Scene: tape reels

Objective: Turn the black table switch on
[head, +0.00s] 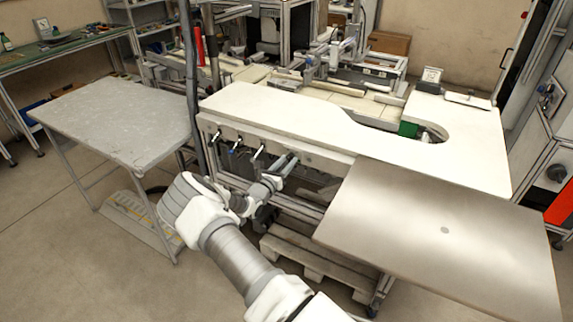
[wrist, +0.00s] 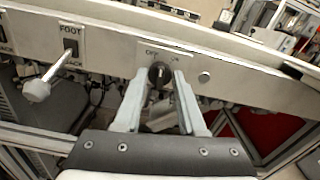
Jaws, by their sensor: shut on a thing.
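The black switch (wrist: 160,74) is a rotary knob on the light front panel under the table edge, with an OFF label above it on the left and another mark on the right. In the wrist view my gripper (wrist: 160,88) has its two fingers on either side of the knob, shut on it. In the head view my gripper (head: 287,166) reaches the front panel below the white table (head: 290,110); the knob itself is hidden there.
A lever labelled FOOT (wrist: 38,88) sticks out left of the knob. A grey side table (head: 115,120) stands to the left, and a metal plate table (head: 440,230) to the right. A wooden pallet (head: 310,262) lies below.

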